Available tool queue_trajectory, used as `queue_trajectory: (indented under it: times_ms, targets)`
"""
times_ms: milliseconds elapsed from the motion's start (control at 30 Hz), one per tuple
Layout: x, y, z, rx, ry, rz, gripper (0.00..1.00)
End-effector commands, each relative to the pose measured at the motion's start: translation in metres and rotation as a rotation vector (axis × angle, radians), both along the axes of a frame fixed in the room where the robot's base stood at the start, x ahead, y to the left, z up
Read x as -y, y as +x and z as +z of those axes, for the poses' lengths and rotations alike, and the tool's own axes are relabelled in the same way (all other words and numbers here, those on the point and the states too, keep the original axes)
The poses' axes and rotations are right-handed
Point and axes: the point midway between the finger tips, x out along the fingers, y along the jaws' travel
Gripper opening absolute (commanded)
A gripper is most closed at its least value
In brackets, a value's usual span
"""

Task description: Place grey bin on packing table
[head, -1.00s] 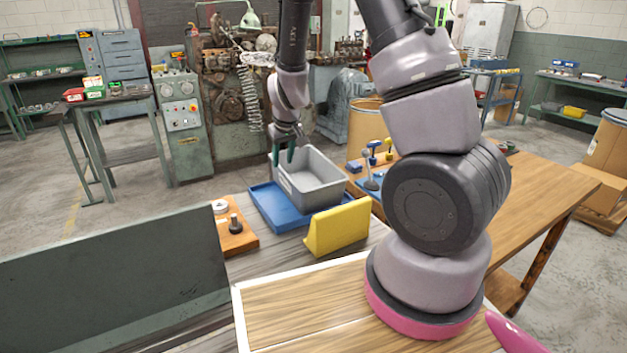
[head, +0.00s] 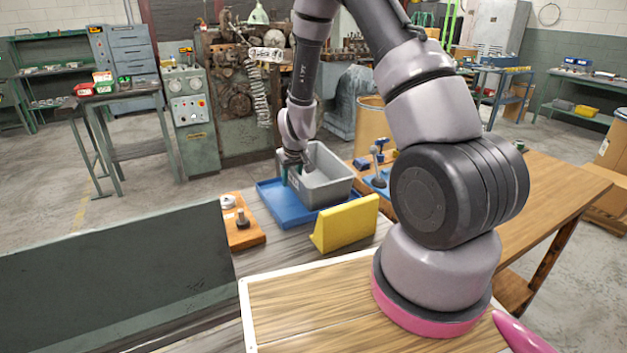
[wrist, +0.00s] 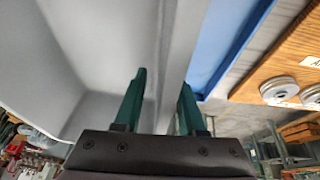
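The grey bin (head: 325,192) stands upright and open-topped on a blue tray (head: 275,207) on the near workbench. My gripper (head: 291,174) points down at the bin's left wall. In the wrist view my gripper (wrist: 163,92) straddles the wall of the grey bin (wrist: 100,45), with one green finger inside and one outside. A gap shows between the inner finger and the wall, so the gripper looks open. The bin's visible interior looks empty. A wooden-topped table (head: 555,185) stands at the right; I cannot tell whether it is the packing table.
A yellow angled block (head: 345,223) stands just in front of the bin. A wooden board with a dark knob (head: 242,220) lies to its left. A blue fixture with a lever (head: 377,180) is close on its right. A coiling machine (head: 235,100) stands behind; cardboard boxes (head: 610,165) are far right.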

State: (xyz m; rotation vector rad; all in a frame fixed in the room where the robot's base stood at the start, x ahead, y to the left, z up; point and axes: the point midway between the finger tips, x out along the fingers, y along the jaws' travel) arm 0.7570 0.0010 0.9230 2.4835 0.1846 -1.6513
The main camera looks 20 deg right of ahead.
Motion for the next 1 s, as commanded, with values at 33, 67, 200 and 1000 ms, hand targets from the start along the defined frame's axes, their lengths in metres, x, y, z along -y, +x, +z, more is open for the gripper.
queue_trajectory:
  times_ms: [33, 67, 200, 1000]
  targets:
    - [-0.0002, 0.0005, -0.0007, 0.0, 0.0, 0.0, 0.4]
    - [-0.0002, 0.0005, -0.0005, 0.001, 0.0, 0.0, 0.4]
    - [-0.0002, 0.0004, -0.0002, 0.001, 0.0, 0.0, 0.36]
    - [-0.0002, 0.0004, 0.0002, 0.001, 0.0, 0.0, 0.0]
